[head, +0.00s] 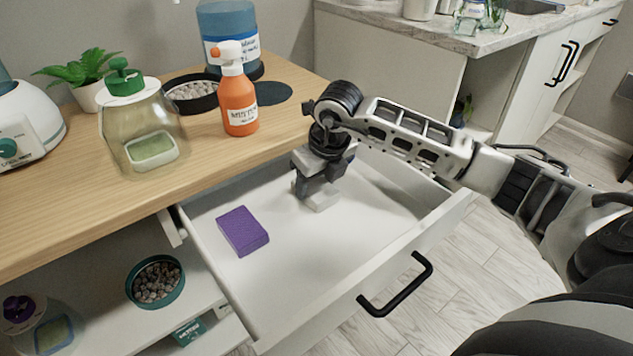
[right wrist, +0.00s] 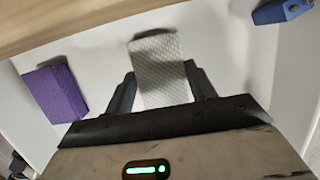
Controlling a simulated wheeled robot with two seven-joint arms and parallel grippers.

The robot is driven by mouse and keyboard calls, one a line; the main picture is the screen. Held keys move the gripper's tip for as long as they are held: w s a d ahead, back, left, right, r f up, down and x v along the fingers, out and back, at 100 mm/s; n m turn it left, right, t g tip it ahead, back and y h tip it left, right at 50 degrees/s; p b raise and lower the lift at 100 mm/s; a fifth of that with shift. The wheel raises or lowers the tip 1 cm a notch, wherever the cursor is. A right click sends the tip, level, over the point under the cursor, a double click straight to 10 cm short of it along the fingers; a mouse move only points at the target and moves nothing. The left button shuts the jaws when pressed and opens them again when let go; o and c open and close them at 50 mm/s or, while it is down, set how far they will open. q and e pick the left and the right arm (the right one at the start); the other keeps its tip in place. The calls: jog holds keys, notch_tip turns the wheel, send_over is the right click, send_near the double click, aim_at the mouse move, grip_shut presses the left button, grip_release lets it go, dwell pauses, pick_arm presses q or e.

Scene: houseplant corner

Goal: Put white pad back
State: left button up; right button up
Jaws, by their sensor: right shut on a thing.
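The white pad (right wrist: 158,65) is a small textured block between the fingers of my right gripper (right wrist: 160,90) in the right wrist view. In the head view the right gripper (head: 318,192) reaches down into the open drawer (head: 290,270), and the pad (head: 323,200) shows at its fingertips. The gripper is shut on the pad, low over the drawer floor. I cannot tell whether the pad touches the floor. A purple pad (head: 242,231) lies in the drawer to the left, apart from the gripper. My left gripper is not in view.
A blue object (right wrist: 282,11) is in the drawer's far right corner in the right wrist view. The wooden top (head: 195,150) overhangs the drawer's back and bears an orange spray bottle (head: 239,105) and a glass jar (head: 145,135). The drawer floor's front is clear.

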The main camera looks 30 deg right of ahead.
aim_at(327, 196)
jog(key=o, duration=0.9)
jog(key=shift+s+f, duration=0.1)
jog(key=shift+f, duration=0.05)
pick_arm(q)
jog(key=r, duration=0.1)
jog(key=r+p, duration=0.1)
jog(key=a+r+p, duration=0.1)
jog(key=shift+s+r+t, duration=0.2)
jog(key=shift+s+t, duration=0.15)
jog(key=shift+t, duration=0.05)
pick_arm(e)
jog(key=v, duration=1.2)
